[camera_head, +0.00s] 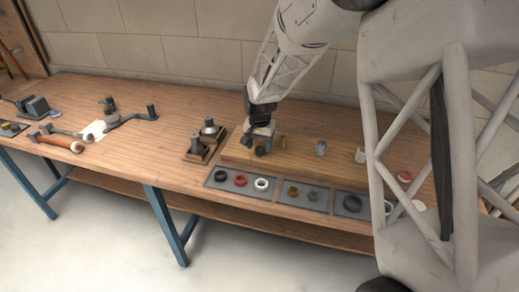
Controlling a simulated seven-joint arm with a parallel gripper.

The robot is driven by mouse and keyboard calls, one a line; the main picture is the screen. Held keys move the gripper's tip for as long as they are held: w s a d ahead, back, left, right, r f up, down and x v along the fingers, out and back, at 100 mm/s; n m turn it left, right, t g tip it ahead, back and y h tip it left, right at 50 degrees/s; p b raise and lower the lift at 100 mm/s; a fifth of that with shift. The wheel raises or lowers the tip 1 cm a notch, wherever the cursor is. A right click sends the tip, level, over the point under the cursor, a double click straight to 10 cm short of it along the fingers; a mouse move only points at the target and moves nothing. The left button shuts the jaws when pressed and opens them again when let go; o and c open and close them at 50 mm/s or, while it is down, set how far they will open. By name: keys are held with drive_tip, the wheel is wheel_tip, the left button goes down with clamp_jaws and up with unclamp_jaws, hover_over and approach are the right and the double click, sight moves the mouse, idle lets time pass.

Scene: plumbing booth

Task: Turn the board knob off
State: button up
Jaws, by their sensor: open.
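The light wooden board (300,163) lies on the workbench right of centre, with several small fittings along it. A dark round knob-like fitting (261,151) is near its left end. My gripper (260,140) is open, pointing down, right at this dark fitting. It hides part of the fitting and the board behind it. I cannot tell whether the fingers touch the fitting or stand around it. A small brass-coloured fitting (282,142) is just to the right of my gripper, and a grey metal one (321,147) is farther right. The knob's turn position is too small to read.
Grey trays with dark, red and white rings (241,181) and other rings (313,194) line the bench's front edge. A small wooden block with metal posts (197,146) stands just left of the board. Tools (62,143) lie far left.

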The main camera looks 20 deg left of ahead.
drive_tip(key=shift+f, duration=1.15)
drive_tip(key=c, duration=0.9)
